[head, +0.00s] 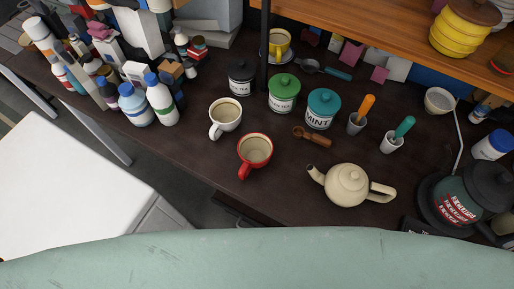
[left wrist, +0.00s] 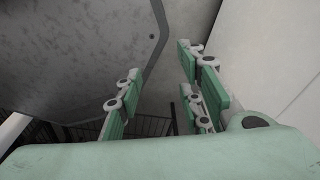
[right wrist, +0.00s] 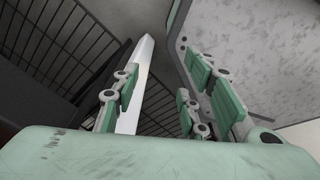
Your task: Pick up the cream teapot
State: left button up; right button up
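The cream teapot (head: 347,184) stands upright on the dark counter (head: 215,165) in the head view, right of the middle and close to the front edge. Its spout points left and its handle is on the right. My grippers do not show in the head view. In the left wrist view my left gripper (left wrist: 155,95) is open with nothing between its fingers. In the right wrist view my right gripper (right wrist: 160,100) is open and empty. Neither wrist view shows the teapot.
A red cup (head: 255,150) and a wooden scoop (head: 312,136) are left of the teapot. A dark kettle (head: 462,200) stands right of its handle. A wooden shelf (head: 400,35) overhangs the back.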

aim_at(346, 185)
jog(key=z, duration=1.25)
jog(key=k+l+z, duration=0.4)
jog(key=k, duration=0.3)
jog(key=k+l+z, duration=0.4)
jog(key=k+l, duration=0.25)
